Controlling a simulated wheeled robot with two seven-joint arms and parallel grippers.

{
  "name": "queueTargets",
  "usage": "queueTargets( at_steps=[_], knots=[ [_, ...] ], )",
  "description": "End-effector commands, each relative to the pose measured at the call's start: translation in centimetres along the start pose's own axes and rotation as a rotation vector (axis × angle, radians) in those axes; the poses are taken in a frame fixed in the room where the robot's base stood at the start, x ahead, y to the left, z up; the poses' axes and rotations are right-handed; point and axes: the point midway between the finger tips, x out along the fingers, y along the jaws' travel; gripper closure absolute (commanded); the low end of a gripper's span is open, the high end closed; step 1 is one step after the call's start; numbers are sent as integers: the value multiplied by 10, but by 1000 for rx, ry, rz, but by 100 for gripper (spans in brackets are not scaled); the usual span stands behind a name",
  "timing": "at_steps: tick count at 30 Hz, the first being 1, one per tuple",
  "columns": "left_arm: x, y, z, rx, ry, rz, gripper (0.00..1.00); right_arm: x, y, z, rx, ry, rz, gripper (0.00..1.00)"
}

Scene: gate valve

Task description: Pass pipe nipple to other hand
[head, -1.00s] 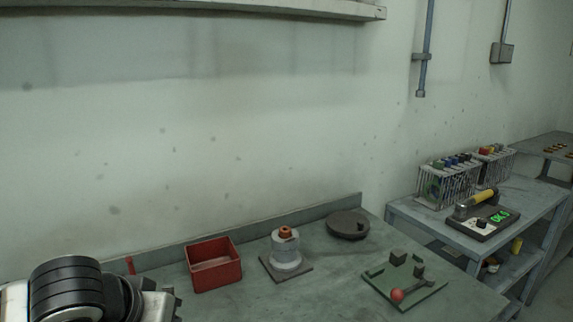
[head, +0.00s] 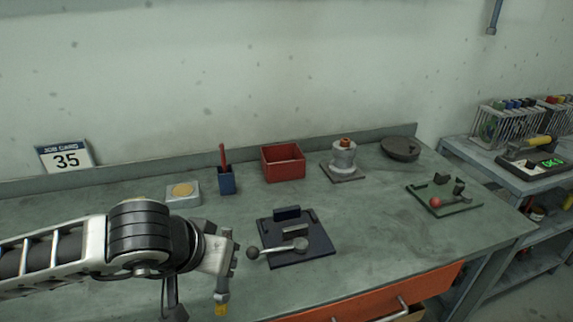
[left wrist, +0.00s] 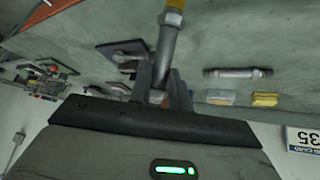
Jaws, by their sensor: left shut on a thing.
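My left gripper (head: 224,282) hangs over the front of the bench in the head view, pointing down. It is shut on a grey cylindrical piece with a yellow end, which I take as the pipe nipple (head: 221,308). In the left wrist view the fingers (left wrist: 163,88) close around one end of the grey pipe nipple (left wrist: 167,48), and its yellow end points away at the top edge. The gripped end is partly hidden by the fingers. My right gripper is in neither view.
A dark fixture with a ball-ended lever (head: 297,246) is right of my left gripper. Behind stand a blue cup (head: 227,184), red bin (head: 283,164) and grey flanged part (head: 343,160). A grey rod with dark ends (left wrist: 238,73) lies on the bench in the wrist view.

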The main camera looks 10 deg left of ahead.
Motion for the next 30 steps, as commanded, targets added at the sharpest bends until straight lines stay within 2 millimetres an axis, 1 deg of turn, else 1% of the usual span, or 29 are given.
queueTargets(
  at_steps=[4,7,11,18,21,24,27,28,30],
  knots=[
    [-2,6,-4,4,4,7,100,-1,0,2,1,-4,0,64],
    [-5,20,-10,17,6,19,100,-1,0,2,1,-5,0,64],
    [-14,49,-23,48,5,39,100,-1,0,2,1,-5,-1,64],
    [-30,111,-51,112,-3,76,100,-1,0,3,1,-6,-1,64],
    [-36,133,-60,133,-7,89,100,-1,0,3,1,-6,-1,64],
    [-40,148,-67,149,-9,97,100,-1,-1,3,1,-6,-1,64],
    [-42,159,-72,159,-12,104,100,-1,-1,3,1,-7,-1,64],
    [-42,161,-72,162,-14,105,100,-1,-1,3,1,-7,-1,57],
    [-43,164,-73,165,-15,107,100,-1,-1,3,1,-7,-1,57]
  ],
)
